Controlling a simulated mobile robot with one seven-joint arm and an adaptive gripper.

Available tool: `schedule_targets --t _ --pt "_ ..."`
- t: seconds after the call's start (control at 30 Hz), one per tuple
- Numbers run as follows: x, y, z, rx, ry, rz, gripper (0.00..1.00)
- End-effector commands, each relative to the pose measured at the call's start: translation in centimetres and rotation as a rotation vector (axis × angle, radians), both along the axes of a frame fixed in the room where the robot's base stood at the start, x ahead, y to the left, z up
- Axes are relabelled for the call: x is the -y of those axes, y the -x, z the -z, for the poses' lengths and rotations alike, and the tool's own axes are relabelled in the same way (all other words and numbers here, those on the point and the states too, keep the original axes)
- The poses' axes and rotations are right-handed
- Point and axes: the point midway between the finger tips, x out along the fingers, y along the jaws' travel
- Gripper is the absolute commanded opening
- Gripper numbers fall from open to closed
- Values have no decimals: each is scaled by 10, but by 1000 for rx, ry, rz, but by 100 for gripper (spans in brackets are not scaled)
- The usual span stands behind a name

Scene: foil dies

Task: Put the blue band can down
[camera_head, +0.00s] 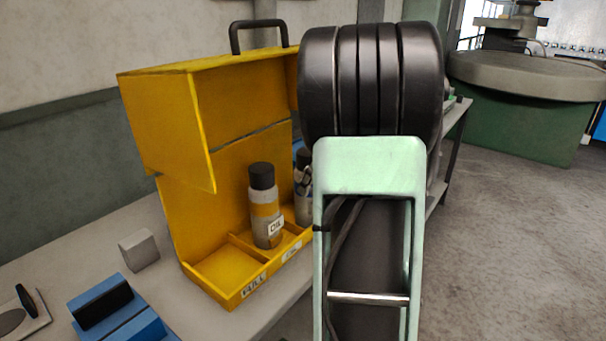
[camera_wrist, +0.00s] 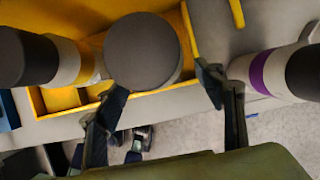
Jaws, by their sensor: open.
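A can with a dark round cap (camera_wrist: 143,52) stands between my fingers in the wrist view, seen from above, so its band is hidden and I cannot tell its colour. In the head view a second can (camera_head: 303,207) stands in the yellow case, partly covered by my dark finger; it seems to be the same one. My gripper (camera_wrist: 158,88) is open, one finger on each side of the cap. A can with a yellow band (camera_head: 264,212) and an "OIL" label stands upright in the case next to it.
The open yellow case (camera_head: 222,268) has dividers and an empty front-left compartment. A purple-band can (camera_wrist: 268,72) is at the right in the wrist view.

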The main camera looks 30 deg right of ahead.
Motion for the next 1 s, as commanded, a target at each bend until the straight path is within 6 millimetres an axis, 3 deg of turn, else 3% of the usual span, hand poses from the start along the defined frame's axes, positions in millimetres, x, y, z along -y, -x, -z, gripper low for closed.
schedule_targets --t 0.2,0.4,1.0 --pt "15 45 -1 1 -1 2 63" --pt "22 66 0 1 0 -1 63" --pt "24 69 0 0 1 -2 63"
